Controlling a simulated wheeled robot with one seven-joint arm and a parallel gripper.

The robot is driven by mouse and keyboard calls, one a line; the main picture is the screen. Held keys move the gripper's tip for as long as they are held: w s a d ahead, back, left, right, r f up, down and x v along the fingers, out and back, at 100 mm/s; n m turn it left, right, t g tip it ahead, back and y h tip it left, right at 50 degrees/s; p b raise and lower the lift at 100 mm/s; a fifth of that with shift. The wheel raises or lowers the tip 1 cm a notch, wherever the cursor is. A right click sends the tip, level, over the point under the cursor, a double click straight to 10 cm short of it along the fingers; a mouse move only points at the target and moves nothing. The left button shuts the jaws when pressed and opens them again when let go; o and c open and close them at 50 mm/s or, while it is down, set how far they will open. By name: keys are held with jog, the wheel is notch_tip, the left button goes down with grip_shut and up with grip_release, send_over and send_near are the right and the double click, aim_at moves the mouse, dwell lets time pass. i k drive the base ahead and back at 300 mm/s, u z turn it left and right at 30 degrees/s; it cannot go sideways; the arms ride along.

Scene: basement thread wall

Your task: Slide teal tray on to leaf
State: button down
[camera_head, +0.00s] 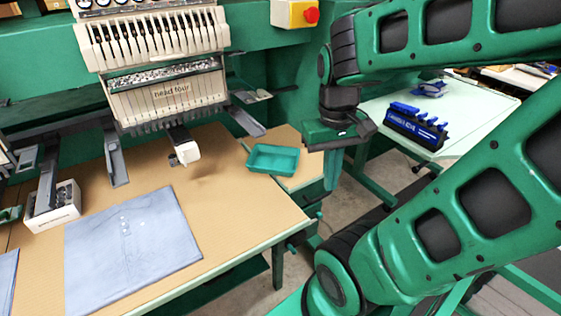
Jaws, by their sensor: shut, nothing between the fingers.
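The teal tray (273,158) is a shallow, empty open box near the right end of the tan worktable (225,195). A smaller tan panel, which looks like the leaf (300,178), adjoins the table at the right. The tray lies across the border between table and leaf; how much of it rests on each is hard to tell. My gripper (331,183) points down just right of the tray and leaf, with a gap to the tray. It is shut and empty. My wrist hides part of the leaf's right side.
An embroidery head (160,95) overhangs the table's back. A blue folded garment (132,245) lies at the front left, with a white box (52,208) beyond. A pale side table (450,110) with a blue rack (415,127) stands right. Tan surface left of the tray is clear.

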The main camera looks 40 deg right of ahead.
aim_at(265, 159)
jog(key=u, duration=0.45)
jog(key=k, duration=1.25)
jog(key=z, duration=0.7)
jog(key=i, duration=1)
jog(key=u, duration=0.05)
